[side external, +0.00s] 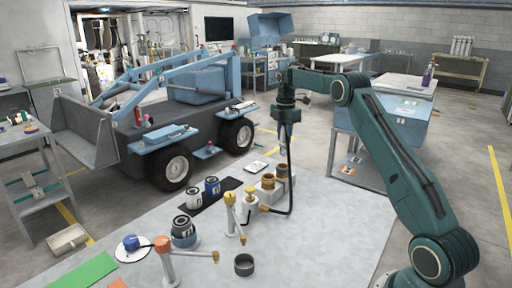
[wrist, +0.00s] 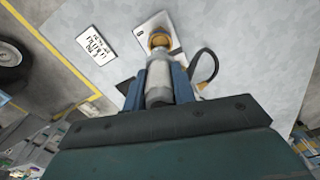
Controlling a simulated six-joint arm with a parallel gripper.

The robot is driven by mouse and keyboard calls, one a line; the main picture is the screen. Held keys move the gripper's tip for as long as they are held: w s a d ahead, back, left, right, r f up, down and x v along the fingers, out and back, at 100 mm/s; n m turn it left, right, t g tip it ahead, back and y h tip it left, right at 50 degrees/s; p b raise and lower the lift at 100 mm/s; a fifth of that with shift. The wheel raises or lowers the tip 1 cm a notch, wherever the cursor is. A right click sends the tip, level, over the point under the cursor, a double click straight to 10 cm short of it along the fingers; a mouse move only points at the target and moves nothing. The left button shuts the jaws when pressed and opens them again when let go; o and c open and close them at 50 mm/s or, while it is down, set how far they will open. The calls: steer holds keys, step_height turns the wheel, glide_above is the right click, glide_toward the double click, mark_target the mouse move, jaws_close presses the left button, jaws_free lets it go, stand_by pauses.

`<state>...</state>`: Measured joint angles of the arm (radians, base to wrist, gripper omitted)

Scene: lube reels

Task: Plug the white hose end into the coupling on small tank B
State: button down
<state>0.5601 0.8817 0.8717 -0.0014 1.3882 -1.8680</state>
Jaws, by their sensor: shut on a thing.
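My gripper (side external: 284,125) is shut on the white hose end (side external: 282,145), which points down above the table. In the wrist view the white hose end (wrist: 158,85) sits between the blue jaws (wrist: 160,88). Beyond its tip is a brass coupling (wrist: 161,42) on a white tank top (wrist: 146,24); any gap between them is hard to judge. In the side view two brass-topped tanks stand below the hose end, a rear one (side external: 283,183) and a front one (side external: 268,194). Their letters are too small to read, so I cannot tell which is B. The black hose (side external: 291,185) hangs down beside them.
A yellow-topped pump (side external: 231,205), an orange-topped pump (side external: 163,250) and a grey ring (side external: 244,265) stand nearer on the table (side external: 310,225). Black-and-white and blue containers (side external: 212,187) stand left. A printed card (side external: 257,167) lies behind. The table's right side is clear.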

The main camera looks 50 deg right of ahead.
mark_target(284, 129)
steer(key=shift+f, duration=3.95)
steer(key=shift+f, duration=0.15)
steer(key=c, duration=1.1)
jaws_free()
steer(key=shift+c, duration=0.2)
step_height(284, 129, up, 12)
steer(key=shift+r, duration=0.1)
steer(key=shift+a+r, duration=0.1)
